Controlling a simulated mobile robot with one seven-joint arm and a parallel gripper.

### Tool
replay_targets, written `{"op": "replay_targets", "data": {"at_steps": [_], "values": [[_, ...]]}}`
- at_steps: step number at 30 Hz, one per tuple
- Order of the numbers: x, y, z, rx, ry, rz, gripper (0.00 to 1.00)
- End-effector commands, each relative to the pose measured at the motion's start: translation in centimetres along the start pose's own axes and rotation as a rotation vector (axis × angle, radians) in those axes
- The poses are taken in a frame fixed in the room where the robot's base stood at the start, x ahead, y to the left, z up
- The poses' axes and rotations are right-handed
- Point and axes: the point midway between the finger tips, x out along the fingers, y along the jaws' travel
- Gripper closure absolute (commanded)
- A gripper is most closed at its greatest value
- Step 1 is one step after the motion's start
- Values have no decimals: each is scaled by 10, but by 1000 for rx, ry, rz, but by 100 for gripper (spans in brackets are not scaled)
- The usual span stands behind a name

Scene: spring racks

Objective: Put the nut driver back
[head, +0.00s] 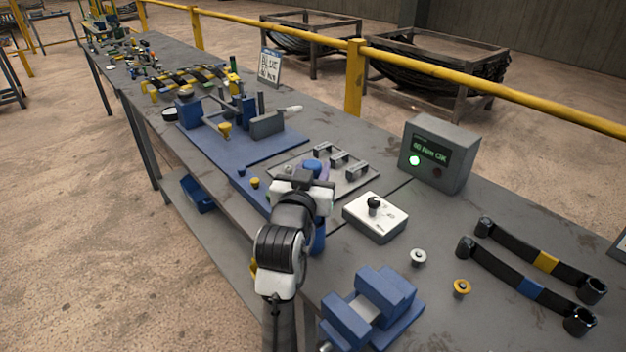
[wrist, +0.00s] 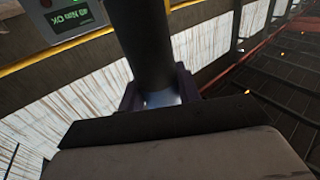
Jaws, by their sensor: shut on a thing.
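My gripper (wrist: 160,92) is shut on a dark cylindrical tool, which I take for the nut driver (wrist: 140,40); a pale metallic part shows between the jaws. In the head view my wrist is over the bench, at the near edge of a grey plate with several black holders (head: 343,160).
A grey display box (head: 465,160) with a lit green lamp stands at the right. Nearby are a white box with a black knob (head: 375,216), a blue vise (head: 372,305), two small knobs and two black springs (head: 530,285). A blue fixture (head: 245,145) stands further left.

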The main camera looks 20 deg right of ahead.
Motion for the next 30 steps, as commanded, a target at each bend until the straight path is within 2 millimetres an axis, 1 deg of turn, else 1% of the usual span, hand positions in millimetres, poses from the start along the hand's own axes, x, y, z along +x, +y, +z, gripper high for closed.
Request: {"op": "replay_targets", "data": {"at_steps": [1,3,6,15,19,20,21,24,30], "values": [[0,0,7,-1,-1,-1,100],[0,-1,15,-2,1,-1,100],[0,-1,22,0,3,-2,100],[0,0,23,1,4,-1,100],[0,0,28,1,4,-1,100],[0,0,29,0,-1,-1,64],[0,0,28,0,-1,-1,59],[0,0,28,0,-1,-1,46],[0,0,28,0,-1,-1,45]]}}
